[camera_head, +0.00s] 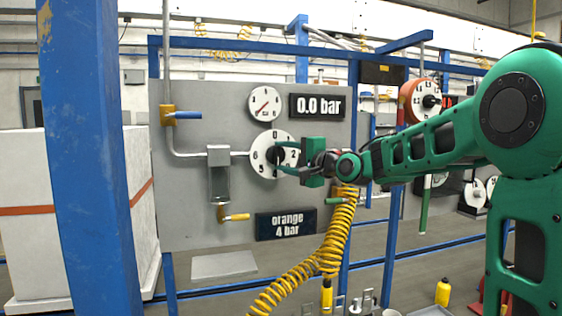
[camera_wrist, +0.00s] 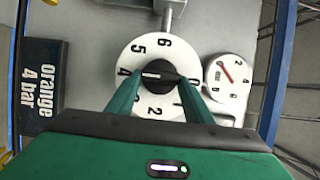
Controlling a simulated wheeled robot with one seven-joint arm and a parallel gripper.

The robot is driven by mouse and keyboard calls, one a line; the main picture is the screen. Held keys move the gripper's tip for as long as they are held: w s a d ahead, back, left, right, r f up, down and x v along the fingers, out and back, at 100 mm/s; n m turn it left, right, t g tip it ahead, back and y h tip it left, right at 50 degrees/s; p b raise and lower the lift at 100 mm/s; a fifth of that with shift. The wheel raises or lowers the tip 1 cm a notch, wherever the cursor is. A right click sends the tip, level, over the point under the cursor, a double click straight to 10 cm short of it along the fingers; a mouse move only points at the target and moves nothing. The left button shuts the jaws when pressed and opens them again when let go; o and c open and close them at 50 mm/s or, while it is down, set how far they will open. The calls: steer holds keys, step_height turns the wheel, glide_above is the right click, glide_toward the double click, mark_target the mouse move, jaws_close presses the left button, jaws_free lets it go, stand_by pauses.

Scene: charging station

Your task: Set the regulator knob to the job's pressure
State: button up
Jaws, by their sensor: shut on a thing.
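The regulator knob (camera_wrist: 152,72) is a black round knob with a white line, in the middle of a white numbered dial (camera_wrist: 137,56). In the wrist view the line lies roughly along the 4-to-0 direction; I cannot tell which end points. My gripper (camera_wrist: 152,80) has its two green fingers on either side of the knob, shut on it. In the head view my gripper (camera_head: 279,157) covers part of the dial (camera_head: 260,143). The job sign (camera_head: 285,225) reads "orange 4 bar". The pressure display (camera_head: 317,106) reads "0.0 bar".
A round gauge (camera_head: 265,104) with a red needle sits above the dial. Yellow-handled (camera_head: 235,217) and blue-handled (camera_head: 187,115) valves are on the grey panel. A coiled yellow hose (camera_head: 338,235) hangs below my arm. A blue post (camera_head: 95,160) stands at left.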

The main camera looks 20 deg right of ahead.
steer(key=o, duration=1)
steer(key=shift+d+f, duration=0.2)
steer(key=shift+f, duration=0.1)
steer(key=shift+o, duration=0.2)
steer(key=shift+r, duration=0.1)
steer(key=shift+a, duration=0.1)
steer(key=v, duration=1)
steer(key=shift+s, duration=0.3)
